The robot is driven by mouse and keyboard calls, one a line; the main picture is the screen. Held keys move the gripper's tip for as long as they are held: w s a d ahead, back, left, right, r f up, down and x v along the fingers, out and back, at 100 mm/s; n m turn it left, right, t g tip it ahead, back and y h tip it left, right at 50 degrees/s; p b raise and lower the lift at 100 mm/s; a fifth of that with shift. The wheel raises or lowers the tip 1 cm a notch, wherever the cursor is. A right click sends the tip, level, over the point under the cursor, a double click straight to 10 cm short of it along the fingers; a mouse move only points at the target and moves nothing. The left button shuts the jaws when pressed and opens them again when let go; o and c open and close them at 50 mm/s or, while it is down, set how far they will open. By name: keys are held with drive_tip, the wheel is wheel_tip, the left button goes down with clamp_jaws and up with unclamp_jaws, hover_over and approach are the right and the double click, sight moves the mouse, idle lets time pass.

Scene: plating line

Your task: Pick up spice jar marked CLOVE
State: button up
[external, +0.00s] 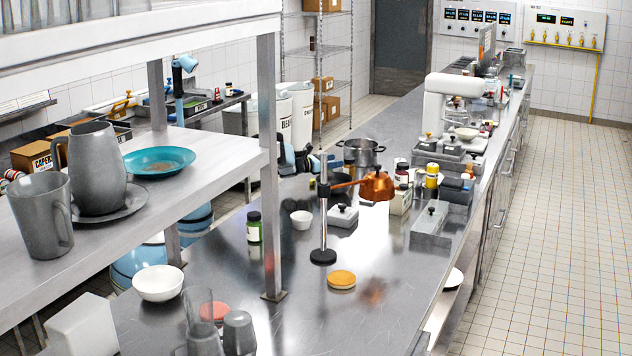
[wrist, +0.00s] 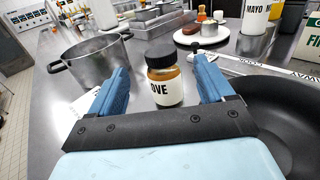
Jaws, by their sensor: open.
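The spice jar (wrist: 164,86) stands upright in the wrist view, with a black lid, brown contents and a white label. Only the letters "OVE" show. My gripper (wrist: 160,76) is open, with its blue fingers on either side of the jar in the picture. The jar appears slightly beyond the palm, and I see no contact with either finger. The bottom of the jar is close to the dark palm edge. In the external view, my blue and white arm (external: 285,152) reaches over the counter; the jar cannot be made out there.
A steel pot (wrist: 92,62) stands left of the jar, and a dark pan (wrist: 285,112) lies close on the right. A metal rail, a plate with brown food (wrist: 200,36) and a MAYO container (wrist: 256,16) are behind. A copper pan (external: 377,186) hangs on a stand in the external view.

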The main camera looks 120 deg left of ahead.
sight(353, 158)
drive_tip(key=x, duration=0.9)
drive_tip(key=shift+w+a+f, duration=0.15)
drive_tip(key=shift+w+a, duration=0.15)
drive_tip(key=c, duration=1.2)
